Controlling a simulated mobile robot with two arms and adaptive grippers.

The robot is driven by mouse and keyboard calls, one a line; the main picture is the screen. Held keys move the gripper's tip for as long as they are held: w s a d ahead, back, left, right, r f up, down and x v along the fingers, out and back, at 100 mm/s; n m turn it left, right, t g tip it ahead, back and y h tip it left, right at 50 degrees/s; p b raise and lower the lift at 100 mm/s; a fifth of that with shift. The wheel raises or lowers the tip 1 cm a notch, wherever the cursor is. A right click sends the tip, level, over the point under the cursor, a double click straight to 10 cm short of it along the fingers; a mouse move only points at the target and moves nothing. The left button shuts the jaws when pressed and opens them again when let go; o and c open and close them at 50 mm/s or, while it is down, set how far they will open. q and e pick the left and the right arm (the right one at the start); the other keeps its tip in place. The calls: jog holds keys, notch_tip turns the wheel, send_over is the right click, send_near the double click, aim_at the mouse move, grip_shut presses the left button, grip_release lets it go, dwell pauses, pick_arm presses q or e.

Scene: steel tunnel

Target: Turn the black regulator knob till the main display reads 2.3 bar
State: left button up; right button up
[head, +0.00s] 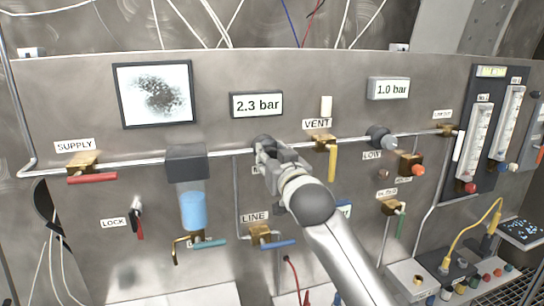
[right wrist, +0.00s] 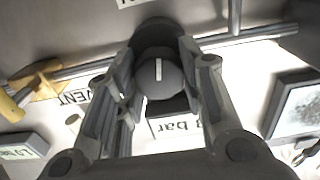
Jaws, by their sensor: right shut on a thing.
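The black regulator knob (right wrist: 160,77) shows in the right wrist view as a dark round cap with a short white mark, between my fingers. In the head view my gripper hides it. My right gripper (head: 265,148) is shut on the knob, on the pipe below the main display. The main display (head: 256,105) reads 2.3 bar. In the right wrist view it shows upside-down and partly covered (right wrist: 175,127). My left gripper is in neither view.
A second display (head: 388,89) reads 1.0 bar. The yellow VENT handle (head: 332,162) hangs close right of my gripper. A filter with a blue bowl (head: 193,210) is left of it. The blue LINE handle (head: 278,244) is below. A dark dial (head: 379,136) sits farther right.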

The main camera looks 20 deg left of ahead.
dwell(0.4)
jog(key=o, duration=1)
jog(key=shift+o, duration=0.2)
jog(key=v, duration=1.2)
